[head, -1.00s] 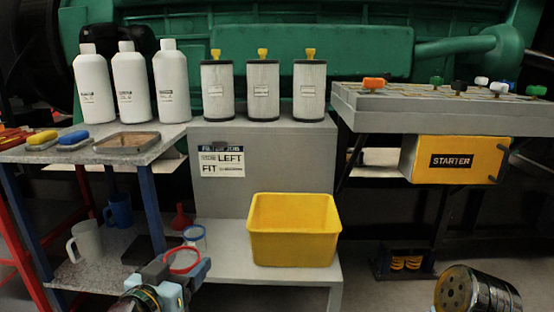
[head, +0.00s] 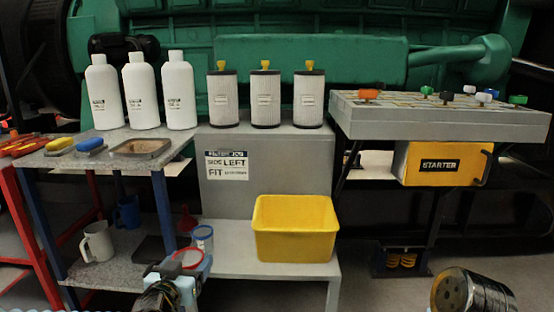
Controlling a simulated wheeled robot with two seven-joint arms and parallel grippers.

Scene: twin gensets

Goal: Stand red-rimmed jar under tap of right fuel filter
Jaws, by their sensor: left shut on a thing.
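The red-rimmed jar (head: 188,258) is low in the head view, left of centre, its round red rim facing up. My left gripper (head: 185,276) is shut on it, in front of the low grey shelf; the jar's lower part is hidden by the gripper. A blue-rimmed jar (head: 203,238) stands just behind it on the shelf. My right gripper is not clearly seen; a shiny cylindrical part (head: 475,292) shows at the bottom right. No fuel filter tap can be made out.
A yellow bin (head: 296,230) stands on the low grey shelf (head: 228,264). White bottles (head: 140,92) and capped filter cartridges (head: 265,98) stand above. A small side table (head: 120,158) holds brushes and a tray. A yellow starter box (head: 440,164) hangs at right.

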